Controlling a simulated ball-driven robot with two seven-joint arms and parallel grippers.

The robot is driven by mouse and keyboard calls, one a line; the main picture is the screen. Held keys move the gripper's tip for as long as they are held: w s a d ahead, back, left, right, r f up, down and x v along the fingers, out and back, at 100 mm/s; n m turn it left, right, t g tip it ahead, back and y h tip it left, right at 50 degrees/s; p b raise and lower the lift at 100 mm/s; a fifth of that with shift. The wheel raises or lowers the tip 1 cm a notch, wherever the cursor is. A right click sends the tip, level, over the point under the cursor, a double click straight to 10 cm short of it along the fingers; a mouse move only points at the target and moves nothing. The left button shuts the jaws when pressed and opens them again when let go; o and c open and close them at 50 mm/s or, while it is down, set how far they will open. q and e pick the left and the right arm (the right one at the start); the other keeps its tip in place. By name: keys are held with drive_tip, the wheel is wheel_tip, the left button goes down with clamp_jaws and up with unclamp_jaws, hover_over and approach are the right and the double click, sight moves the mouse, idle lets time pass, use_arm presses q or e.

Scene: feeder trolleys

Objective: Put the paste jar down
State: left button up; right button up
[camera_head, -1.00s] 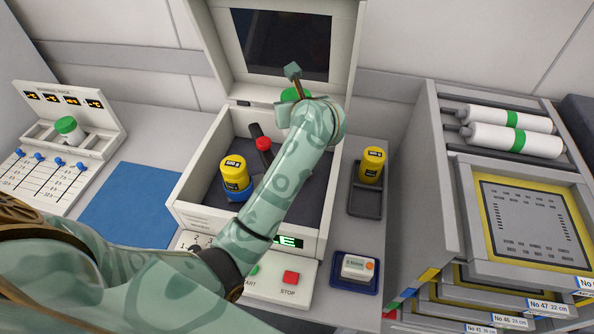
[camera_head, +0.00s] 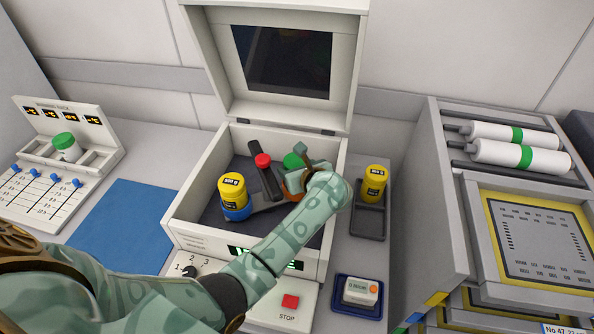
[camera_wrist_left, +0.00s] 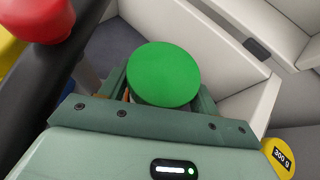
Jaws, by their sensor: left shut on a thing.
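The paste jar shows its green lid (camera_head: 293,160) in the head view, inside the open white machine box at its right side. In the left wrist view the green lid (camera_wrist_left: 164,74) sits between my finger pads, seen from above. My left gripper (camera_head: 299,170) is shut around the jar. The jar's body is mostly hidden by the gripper, and I cannot tell whether its base touches anything. The white machine (camera_head: 186,213) has its lid raised. My right gripper is not in view.
In the machine, a yellow weight (camera_head: 233,190) stands in a blue holder (camera_head: 237,212), beside a dark bar with a red knob (camera_head: 263,160). Another yellow weight (camera_head: 374,183) stands in a grey tray (camera_head: 369,224) at right. A green-lidded jar (camera_head: 66,145) sits in the left rack. The blue mat (camera_head: 120,228) is clear.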

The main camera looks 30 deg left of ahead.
use_arm(q)
drive_tip(key=shift+w+f, duration=0.1)
drive_tip(key=shift+f, duration=0.05)
drive_tip(key=shift+f, duration=0.2)
drive_tip(key=o, duration=1.5)
drive_tip(key=shift+r, duration=0.1)
